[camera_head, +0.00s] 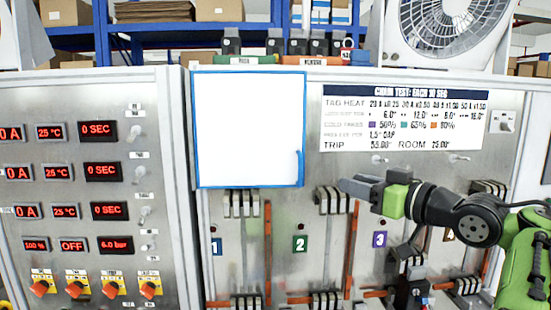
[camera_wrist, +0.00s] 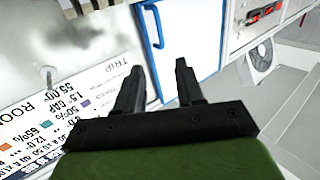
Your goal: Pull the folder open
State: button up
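The folder (camera_head: 248,128) is a white rectangular panel with a blue border, standing upright against the grey bench panel. It looks closed. Its blue handle (camera_head: 299,166) is at the lower right edge. The folder (camera_wrist: 182,40) and its handle (camera_wrist: 153,25) also show in the wrist view, beyond my fingers. My gripper (camera_head: 345,187) is right of and slightly below the handle in the head view, apart from it. In the wrist view my gripper (camera_wrist: 157,74) has its two dark fingers spread with nothing between them. What lies behind the folder is hidden.
A printed chart (camera_head: 405,118) is on the panel right of the folder. Numbered breaker bays, with a green 2 tag (camera_head: 300,243), lie below. A control cabinet (camera_head: 88,185) with red displays stands left. A white fan (camera_head: 447,30) sits behind the top edge.

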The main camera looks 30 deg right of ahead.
jog(key=p, duration=0.4)
send_near(304, 166)
jog(key=w+a, duration=0.1)
jog(key=w, duration=0.1)
jog(key=w+a, duration=0.1)
jog(key=w, duration=0.1)
jog(key=w+a+r, duration=0.1)
jog(key=w+a, duration=0.1)
jog(key=shift+w, duration=0.15)
jog(key=shift+f, duration=0.1)
jog(key=shift+c, duration=0.9)
grip_shut()
